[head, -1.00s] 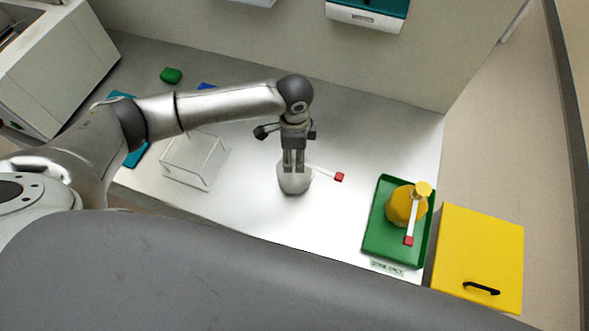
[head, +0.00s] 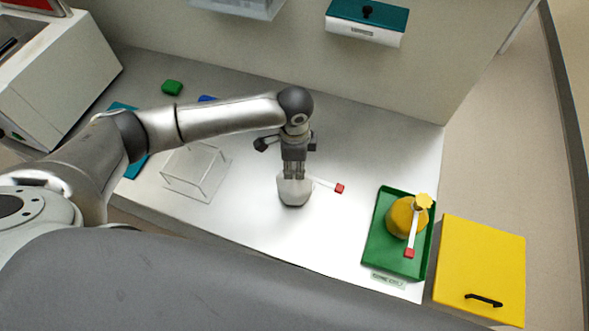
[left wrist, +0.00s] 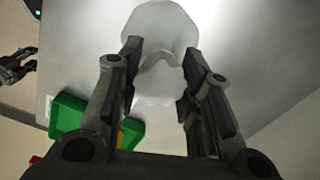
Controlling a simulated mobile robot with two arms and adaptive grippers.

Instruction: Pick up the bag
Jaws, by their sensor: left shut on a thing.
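A small whitish bag (head: 294,191) with a white strip ending in a red tag stands on the pale worktop. My left gripper (head: 294,176) points down from above and is shut on the bag's top. In the left wrist view the pale bag (left wrist: 160,30) shows between and beyond the two fingers. A second bag, yellow (head: 405,217), with its own white strip and red tag, sits in the green tray (head: 371,250) at the right. A dark gripper (left wrist: 15,66) at the left edge of the left wrist view looks like my right one; its jaws are unclear.
A clear open box (head: 195,172) stands left of the bag. Green (head: 172,87) and blue (head: 207,99) pieces lie farther back. A yellow box with a black handle (head: 480,265) is beside the tray. The worktop between bag and tray is mostly clear.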

